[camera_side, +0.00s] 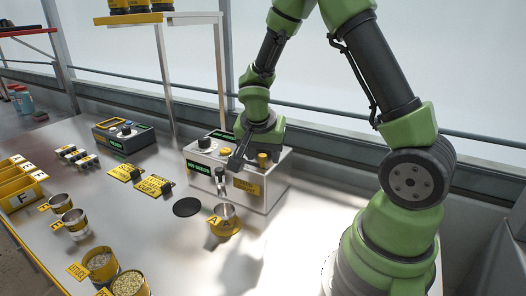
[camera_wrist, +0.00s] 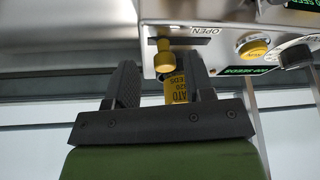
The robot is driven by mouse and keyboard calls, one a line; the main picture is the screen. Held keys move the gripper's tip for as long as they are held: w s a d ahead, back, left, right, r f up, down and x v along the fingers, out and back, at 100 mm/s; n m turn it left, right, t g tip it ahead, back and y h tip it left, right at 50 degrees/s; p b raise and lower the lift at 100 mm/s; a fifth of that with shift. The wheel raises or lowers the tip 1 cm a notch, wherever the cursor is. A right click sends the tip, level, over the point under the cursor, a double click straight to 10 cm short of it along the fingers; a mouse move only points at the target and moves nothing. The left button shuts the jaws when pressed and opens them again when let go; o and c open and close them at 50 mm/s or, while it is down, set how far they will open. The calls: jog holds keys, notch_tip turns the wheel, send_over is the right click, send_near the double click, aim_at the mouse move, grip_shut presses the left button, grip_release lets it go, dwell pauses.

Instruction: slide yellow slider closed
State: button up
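The yellow slider (camera_side: 263,157) is a small upright knob on the right part of a silver seed dispenser (camera_side: 275,186). In the wrist view the slider (camera_wrist: 164,54) stands at a dark slot marked OPEN, near that end of the panel. My gripper (camera_side: 252,156) is over the dispenser, pointing down, close to the slider. In the wrist view my gripper (camera_wrist: 162,70) is open, with one dark finger on each side of the slider in the picture. Whether a finger touches the slider cannot be told. A yellow label with dark lettering (camera_wrist: 178,90) shows between the fingers.
A yellow button (camera_side: 225,151) and a black dial (camera_side: 204,142) sit left of the slider. A metal cup (camera_side: 224,219) and black disc (camera_side: 187,207) lie in front. A second control box (camera_side: 124,136) stands left. Seed cups and yellow bins line the left edge.

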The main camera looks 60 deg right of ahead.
jog(key=v, duration=1)
jog(key=shift+a, duration=0.1)
jog(key=s+a+r+n+t+y, duration=0.6)
jog(key=s+a+r+n, duration=0.1)
jog(key=s+a+n, duration=0.4)
jog(key=shift+s+r, duration=0.4)
jog(key=shift+s, duration=0.4)
